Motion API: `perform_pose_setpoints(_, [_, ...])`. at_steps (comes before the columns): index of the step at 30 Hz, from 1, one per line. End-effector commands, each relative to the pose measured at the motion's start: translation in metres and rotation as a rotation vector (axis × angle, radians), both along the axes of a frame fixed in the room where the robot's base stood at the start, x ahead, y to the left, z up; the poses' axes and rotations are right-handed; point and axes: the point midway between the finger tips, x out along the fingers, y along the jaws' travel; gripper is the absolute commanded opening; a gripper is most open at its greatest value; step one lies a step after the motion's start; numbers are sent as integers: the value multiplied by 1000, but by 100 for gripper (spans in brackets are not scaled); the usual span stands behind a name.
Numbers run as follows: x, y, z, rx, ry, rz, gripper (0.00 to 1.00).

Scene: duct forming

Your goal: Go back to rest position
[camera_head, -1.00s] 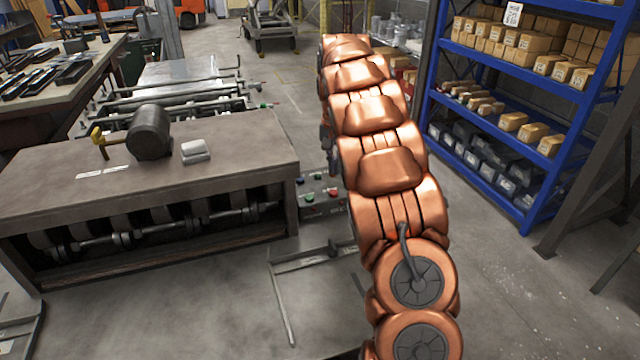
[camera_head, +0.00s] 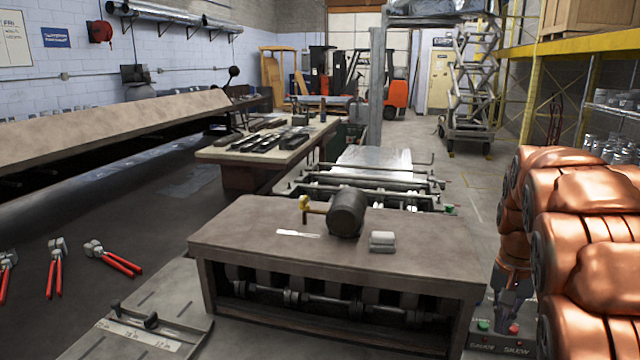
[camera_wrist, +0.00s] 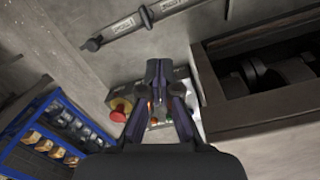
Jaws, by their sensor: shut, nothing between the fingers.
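My gripper (camera_wrist: 156,72) shows in the wrist view with its dark fingers together and nothing between them. It points down over a control box with a red button (camera_wrist: 120,110) and smaller coloured buttons. In the head view my gripper (camera_head: 507,312) hangs at the lower right, just beside the right end of the workbench (camera_head: 265,238). My copper-coloured arm fills the right edge there and hides part of what lies behind. I cannot tell the exact gap between my fingertips and the control box.
A mallet (camera_head: 347,212) and a small grey block (camera_head: 382,242) lie on the workbench. Red-handled tools (camera_head: 115,262) are at the left. A blue shelf (camera_wrist: 40,140) stands at the left of the wrist view. Open floor lies beyond the machine at the back right.

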Motion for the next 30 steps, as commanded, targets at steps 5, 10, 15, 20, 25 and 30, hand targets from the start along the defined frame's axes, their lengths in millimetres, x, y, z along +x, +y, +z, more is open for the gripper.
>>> perform_pose_setpoints(5, [-37,34,4,7,9,67,0])
perform_pose_setpoints(10, [-74,63,2,19,23,135,0])
perform_pose_setpoints(15, [-115,90,-3,33,39,213,0])
perform_pose_setpoints(20, [-153,113,-12,45,49,295,0])
perform_pose_setpoints(25, [-196,135,-24,61,66,391,0])
perform_pose_setpoints(30, [-239,152,-39,74,85,492,0])
